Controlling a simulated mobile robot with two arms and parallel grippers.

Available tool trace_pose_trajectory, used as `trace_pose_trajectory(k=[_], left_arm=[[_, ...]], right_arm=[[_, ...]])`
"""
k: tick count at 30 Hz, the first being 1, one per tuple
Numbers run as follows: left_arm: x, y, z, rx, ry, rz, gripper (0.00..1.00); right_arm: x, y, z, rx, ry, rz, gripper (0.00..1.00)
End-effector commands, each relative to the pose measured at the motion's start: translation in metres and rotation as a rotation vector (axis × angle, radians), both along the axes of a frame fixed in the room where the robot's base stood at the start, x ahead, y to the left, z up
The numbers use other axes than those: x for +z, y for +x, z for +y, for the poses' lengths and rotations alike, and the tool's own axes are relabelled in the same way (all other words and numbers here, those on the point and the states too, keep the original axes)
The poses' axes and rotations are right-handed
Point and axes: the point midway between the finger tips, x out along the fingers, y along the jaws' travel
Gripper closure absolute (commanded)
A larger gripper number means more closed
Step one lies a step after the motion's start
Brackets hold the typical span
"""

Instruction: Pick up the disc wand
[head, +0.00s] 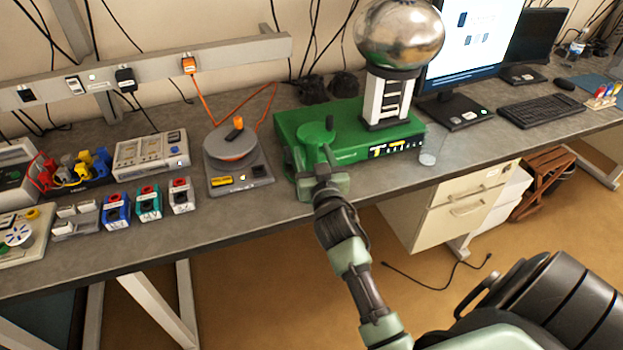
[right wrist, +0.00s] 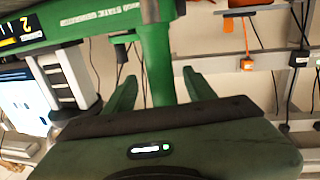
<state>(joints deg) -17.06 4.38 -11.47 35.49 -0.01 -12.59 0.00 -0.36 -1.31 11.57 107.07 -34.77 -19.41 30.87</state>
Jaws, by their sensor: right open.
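The disc wand (head: 316,133) is green, with a round flat disc and a handle pointing toward me. It shows at the front left of the green static generator box (head: 290,119). My right gripper (head: 319,166) is at the handle end, by the table's front edge. In the right wrist view the green wand handle (right wrist: 157,62) runs between the two open fingers of my right gripper (right wrist: 160,92). Gaps show on both sides of the handle, so the fingers do not appear closed on it. My left gripper is out of view.
A silver dome (head: 400,33) on a column stands on the green box. A grey turntable device (head: 240,175) is to the left, with small coloured modules beyond it. A clear beaker (head: 428,157), monitor (head: 470,50) and keyboard (head: 541,110) are to the right.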

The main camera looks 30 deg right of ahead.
Motion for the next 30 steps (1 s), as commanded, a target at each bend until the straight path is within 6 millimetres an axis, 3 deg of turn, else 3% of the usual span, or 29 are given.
trace_pose_trajectory(k=[2, 6, 14, 21, 30], left_arm=[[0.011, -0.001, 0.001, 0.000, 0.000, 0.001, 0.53], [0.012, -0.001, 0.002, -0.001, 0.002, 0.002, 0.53], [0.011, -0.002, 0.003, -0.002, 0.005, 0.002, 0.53], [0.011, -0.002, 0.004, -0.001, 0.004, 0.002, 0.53], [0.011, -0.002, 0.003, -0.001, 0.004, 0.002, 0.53]], right_arm=[[0.009, 0.014, -0.003, 0.001, -0.001, -0.001, 0.45], [0.005, 0.028, -0.009, 0.000, -0.001, 0.001, 0.45], [0.003, 0.031, -0.010, 0.001, 0.000, 0.001, 0.45], [0.003, 0.031, -0.010, 0.001, 0.001, 0.002, 1.00], [0.003, 0.031, -0.010, 0.001, 0.001, 0.002, 1.00]])
